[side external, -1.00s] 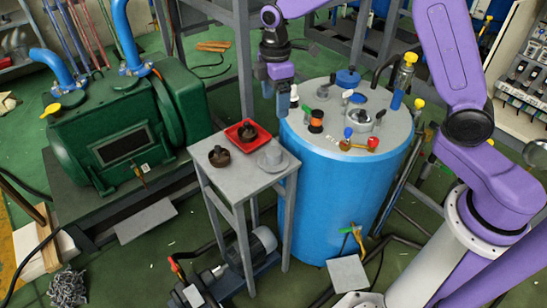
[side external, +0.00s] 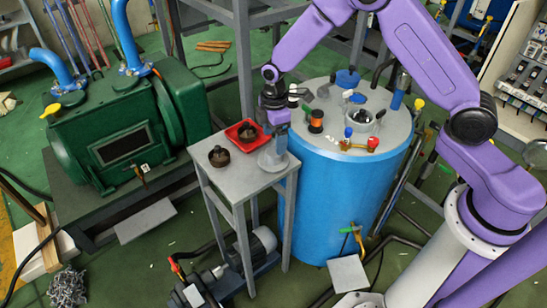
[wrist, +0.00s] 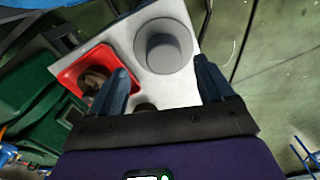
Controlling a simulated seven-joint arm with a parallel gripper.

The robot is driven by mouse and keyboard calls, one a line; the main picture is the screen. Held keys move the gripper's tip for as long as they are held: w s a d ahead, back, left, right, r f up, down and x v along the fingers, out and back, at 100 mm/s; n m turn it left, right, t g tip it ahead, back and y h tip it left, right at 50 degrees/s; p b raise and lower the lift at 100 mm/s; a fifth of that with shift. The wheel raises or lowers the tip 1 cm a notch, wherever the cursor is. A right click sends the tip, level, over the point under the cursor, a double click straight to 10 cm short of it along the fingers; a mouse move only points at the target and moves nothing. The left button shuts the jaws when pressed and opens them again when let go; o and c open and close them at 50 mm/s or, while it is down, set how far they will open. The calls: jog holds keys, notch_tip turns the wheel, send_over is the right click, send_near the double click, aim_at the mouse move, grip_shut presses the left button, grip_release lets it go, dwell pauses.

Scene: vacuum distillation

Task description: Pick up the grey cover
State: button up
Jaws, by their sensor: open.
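The grey cover (side external: 270,161) is a round disc with a raised cylindrical knob, lying on the small grey table at its right corner. It shows whole in the wrist view (wrist: 163,48). My gripper (side external: 276,146) is just above it in the side view and hides part of the knob. In the wrist view my gripper (wrist: 165,82) has its two fingers apart, with nothing between them. The cover lies ahead of the fingertips, roughly centred between them. I see no clear contact between fingers and cover.
A red tray (side external: 232,138) with a dark brown part in it lies close left of the cover. Another dark brown part (side external: 218,156) sits on the table (side external: 232,172). The blue tank (side external: 335,200) with valves on top stands close on the right.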

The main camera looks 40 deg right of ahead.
aim_at(273, 156)
jog(key=f, duration=0.5)
jog(key=shift+s, duration=0.2)
jog(key=c, duration=1.3)
